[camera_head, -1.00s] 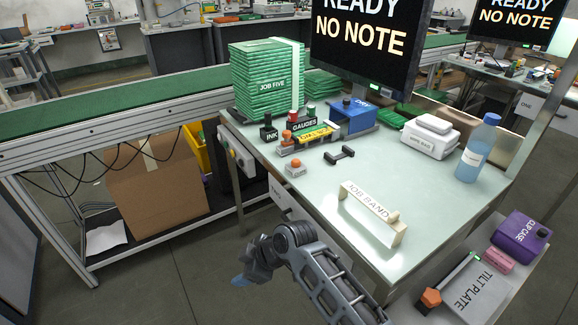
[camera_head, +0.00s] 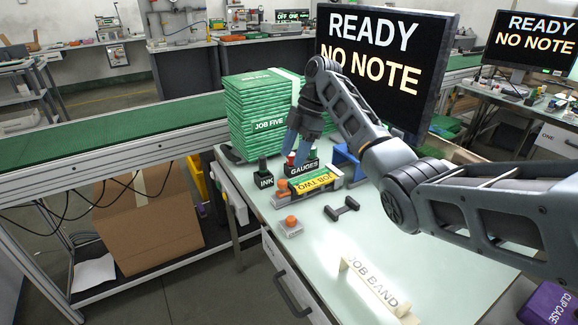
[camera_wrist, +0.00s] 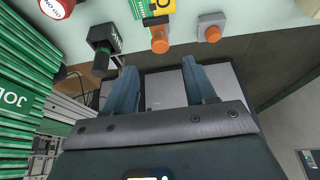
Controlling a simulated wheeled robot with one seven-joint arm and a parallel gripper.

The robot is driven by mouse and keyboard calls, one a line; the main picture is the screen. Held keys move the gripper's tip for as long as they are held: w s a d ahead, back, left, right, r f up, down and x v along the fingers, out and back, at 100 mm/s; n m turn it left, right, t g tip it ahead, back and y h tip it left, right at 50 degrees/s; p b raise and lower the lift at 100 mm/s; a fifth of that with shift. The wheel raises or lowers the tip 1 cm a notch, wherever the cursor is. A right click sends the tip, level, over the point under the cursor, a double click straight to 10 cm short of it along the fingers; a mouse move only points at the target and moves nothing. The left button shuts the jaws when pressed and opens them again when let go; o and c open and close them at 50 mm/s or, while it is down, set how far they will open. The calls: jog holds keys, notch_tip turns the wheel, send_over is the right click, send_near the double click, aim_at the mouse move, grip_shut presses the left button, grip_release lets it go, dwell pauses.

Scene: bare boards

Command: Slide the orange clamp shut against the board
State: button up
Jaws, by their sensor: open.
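An orange clamp (camera_head: 282,187) with a rounded top stands at the left end of a grey fixture on the bench. A yellow board marked JOB TWO (camera_head: 316,181) lies in that fixture. Whether the clamp touches the board I cannot tell. My gripper (camera_head: 298,153) is open and empty, with blue fingers pointing down above the back of the fixture, near the GAUGES block. In the wrist view the clamp (camera_wrist: 160,43) shows just beyond the gap between my fingertips (camera_wrist: 160,66), with the yellow board (camera_wrist: 162,7) at the top edge.
An ink block (camera_head: 264,179) and a gauges block (camera_head: 301,170) stand behind the fixture. A small block with an orange knob (camera_head: 291,222) sits in front. A green stack (camera_head: 262,110) rises behind left. A black dumbbell-shaped piece (camera_head: 341,209) lies right.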

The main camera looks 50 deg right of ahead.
aim_at(283, 181)
jog(key=shift+p+x, duration=0.5)
jog(key=shift+x, duration=3.25)
grip_shut()
